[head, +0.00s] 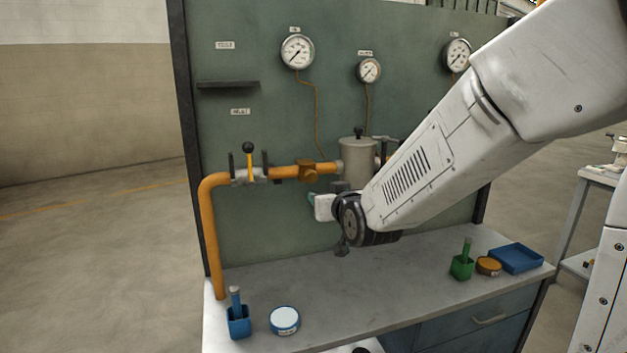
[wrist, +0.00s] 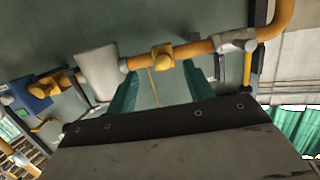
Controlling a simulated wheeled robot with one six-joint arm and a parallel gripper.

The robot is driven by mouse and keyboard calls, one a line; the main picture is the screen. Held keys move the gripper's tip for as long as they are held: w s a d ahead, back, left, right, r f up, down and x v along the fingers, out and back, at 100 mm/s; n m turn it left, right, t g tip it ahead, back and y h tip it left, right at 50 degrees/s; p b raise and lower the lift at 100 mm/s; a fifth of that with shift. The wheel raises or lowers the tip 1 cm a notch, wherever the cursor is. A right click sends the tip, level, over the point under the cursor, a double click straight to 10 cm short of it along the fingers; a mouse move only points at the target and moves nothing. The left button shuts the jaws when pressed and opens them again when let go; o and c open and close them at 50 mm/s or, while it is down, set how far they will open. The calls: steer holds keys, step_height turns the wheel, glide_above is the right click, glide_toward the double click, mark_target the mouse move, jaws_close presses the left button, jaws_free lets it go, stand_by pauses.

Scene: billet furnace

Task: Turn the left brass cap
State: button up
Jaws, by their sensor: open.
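The left brass cap (head: 307,171) is a dull golden fitting on the orange pipe (head: 282,172), left of the grey canister (head: 356,165). In the wrist view, where the scene appears upside down, the cap (wrist: 162,57) shows just beyond the gap between my two teal fingers. My gripper (wrist: 160,80) is open and empty, with its fingers spread to either side. In the head view my gripper (head: 313,199) is just below the cap, mostly hidden by its own wrist. I cannot tell the exact distance; no contact shows.
A valve with a yellow lever (head: 249,166) sits left of the cap. Gauges (head: 297,51) hang above on the green panel. The bench (head: 350,305) below holds a blue cup (head: 238,322), round tin (head: 284,320), green cup (head: 462,266) and blue tray (head: 516,258). Its middle is clear.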

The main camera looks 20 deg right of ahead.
mark_target(312, 177)
steer(key=w, duration=0.3)
steer(key=w+t, duration=0.1)
steer(key=w, duration=0.2)
steer(key=w+t, duration=0.1)
steer(key=w, duration=0.3)
steer(key=shift+w+r, duration=0.1)
steer(key=shift+r, duration=0.3)
steer(key=shift+c, duration=0.3)
steer(key=c, duration=0.9)
